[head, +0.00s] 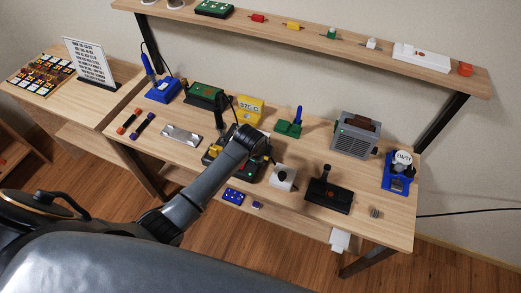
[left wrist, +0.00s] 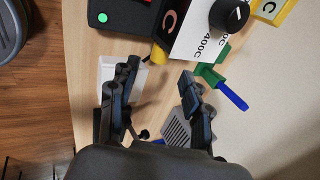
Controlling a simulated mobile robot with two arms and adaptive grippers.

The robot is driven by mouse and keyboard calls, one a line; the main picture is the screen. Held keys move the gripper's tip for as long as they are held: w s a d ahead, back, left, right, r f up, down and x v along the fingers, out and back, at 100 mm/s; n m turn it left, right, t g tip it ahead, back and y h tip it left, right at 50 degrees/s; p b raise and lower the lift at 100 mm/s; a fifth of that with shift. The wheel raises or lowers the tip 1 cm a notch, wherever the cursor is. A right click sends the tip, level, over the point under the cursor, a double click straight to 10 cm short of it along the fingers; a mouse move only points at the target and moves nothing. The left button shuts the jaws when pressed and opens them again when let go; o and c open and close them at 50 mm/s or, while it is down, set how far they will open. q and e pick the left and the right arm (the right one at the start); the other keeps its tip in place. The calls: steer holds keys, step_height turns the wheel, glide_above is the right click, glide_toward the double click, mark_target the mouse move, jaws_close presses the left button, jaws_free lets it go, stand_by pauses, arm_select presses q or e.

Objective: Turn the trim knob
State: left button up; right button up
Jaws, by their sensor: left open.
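A round black knob (left wrist: 230,14) with a white pointer mark shows at the top of the left wrist view, beside a white card marked 400C (left wrist: 205,38). I cannot tell for sure that it is the trim knob. My left gripper (left wrist: 160,76) has its two fingers apart with nothing between them; the knob is beyond its fingertips, not touched. In the head view my left gripper (head: 252,140) is over a dark panel (head: 250,175) on the middle of the table and hides part of it. My right gripper is not in view.
A white box with a black stick (head: 283,178) and a black box (head: 328,195) stand right of the panel. Behind are a yellow box (head: 249,110), a green stand with a blue handle (head: 290,128) and a grey device (head: 356,136). A shelf (head: 330,43) runs above.

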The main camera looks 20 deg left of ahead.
arm_select(q)
steer(key=v, duration=0.6)
stand_by(0.4)
steer(key=s+a+r+n+g, duration=0.1)
steer(key=s+r+n, duration=0.1)
steer(key=s+n, duration=0.85)
steer(key=s+a+r+n+g, duration=0.15)
steer(key=s+n, duration=0.35)
steer(key=s, duration=1.1)
step_height(320, 180, down, 35)
steer(key=s+b, duration=0.3)
steer(key=b, duration=0.5)
steer(key=s+a+f+g+b, duration=0.1)
steer(key=s+f+b, duration=0.2)
steer(key=s+f, duration=0.5)
steer(key=s+a+f+g+b, duration=0.1)
steer(key=s+f+b, duration=0.2)
steer(key=s+f, duration=0.5)
step_height(320, 180, down, 5)
steer(key=shift+r, duration=0.15)
